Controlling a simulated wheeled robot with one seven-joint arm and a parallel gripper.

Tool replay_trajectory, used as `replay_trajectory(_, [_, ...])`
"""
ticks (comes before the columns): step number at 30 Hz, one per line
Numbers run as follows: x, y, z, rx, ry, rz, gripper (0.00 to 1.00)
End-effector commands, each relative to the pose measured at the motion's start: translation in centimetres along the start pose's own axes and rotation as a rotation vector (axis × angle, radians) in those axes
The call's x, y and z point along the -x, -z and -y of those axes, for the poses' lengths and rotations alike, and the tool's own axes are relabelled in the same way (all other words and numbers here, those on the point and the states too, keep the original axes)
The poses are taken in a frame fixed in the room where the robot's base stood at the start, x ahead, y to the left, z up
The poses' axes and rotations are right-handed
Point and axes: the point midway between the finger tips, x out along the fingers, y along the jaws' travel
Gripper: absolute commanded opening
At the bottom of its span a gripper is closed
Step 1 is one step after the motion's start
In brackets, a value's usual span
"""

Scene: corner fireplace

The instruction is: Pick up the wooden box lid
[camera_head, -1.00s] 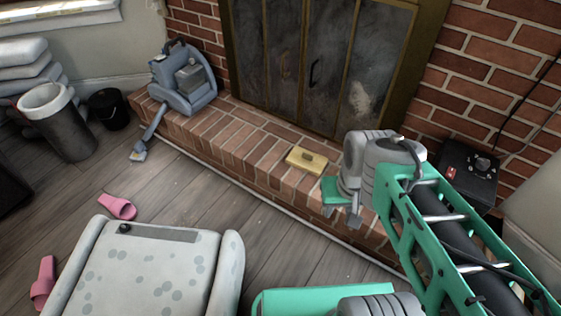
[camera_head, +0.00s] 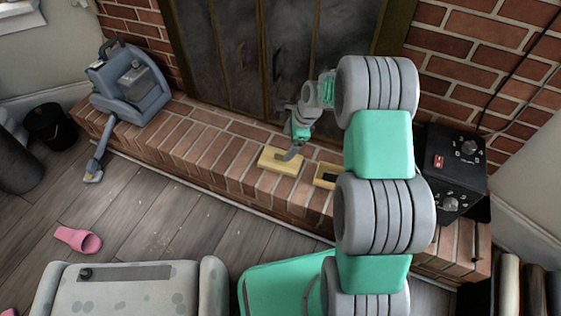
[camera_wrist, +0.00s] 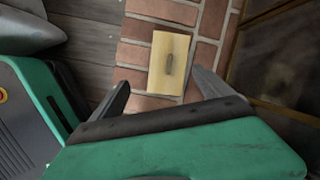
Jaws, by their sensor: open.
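The wooden box lid (camera_head: 276,160) is a pale yellow rectangle lying on the brick hearth. In the wrist view the lid (camera_wrist: 160,48) shows a small raised handle (camera_wrist: 168,65) in its middle. My gripper (camera_wrist: 160,77) is open, with one finger to each side of the lid's near end in that view. In the head view my gripper (camera_head: 290,152) is over the lid and hides part of it. Whether a finger touches the lid I cannot tell. An open wooden box (camera_head: 323,176) with a dark inside stands to the right, partly hidden by my arm.
The brick hearth (camera_head: 215,150) runs below the fireplace doors (camera_head: 240,60). A blue-grey vacuum-like machine (camera_head: 130,85) stands on its left end. A black box with knobs (camera_head: 455,165) stands at the right. A pink slipper (camera_head: 78,239) lies on the wood floor.

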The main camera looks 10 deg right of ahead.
Motion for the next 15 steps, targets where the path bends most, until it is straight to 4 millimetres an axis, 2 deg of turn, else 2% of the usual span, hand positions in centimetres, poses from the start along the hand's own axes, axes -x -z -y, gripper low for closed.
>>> replay_trajectory(1, [-2.8,1.1,0.4,-0.117,-0.007,0.021,0.94])
replay_trajectory(3, [-5.1,1.9,1.0,-0.253,-0.006,0.046,1.00])
replay_trajectory(7, [-7.5,2.4,1.4,-0.366,-0.007,0.067,1.00])
replay_trajectory(15, [-11.2,2.2,1.6,-0.371,-0.008,0.066,1.00])
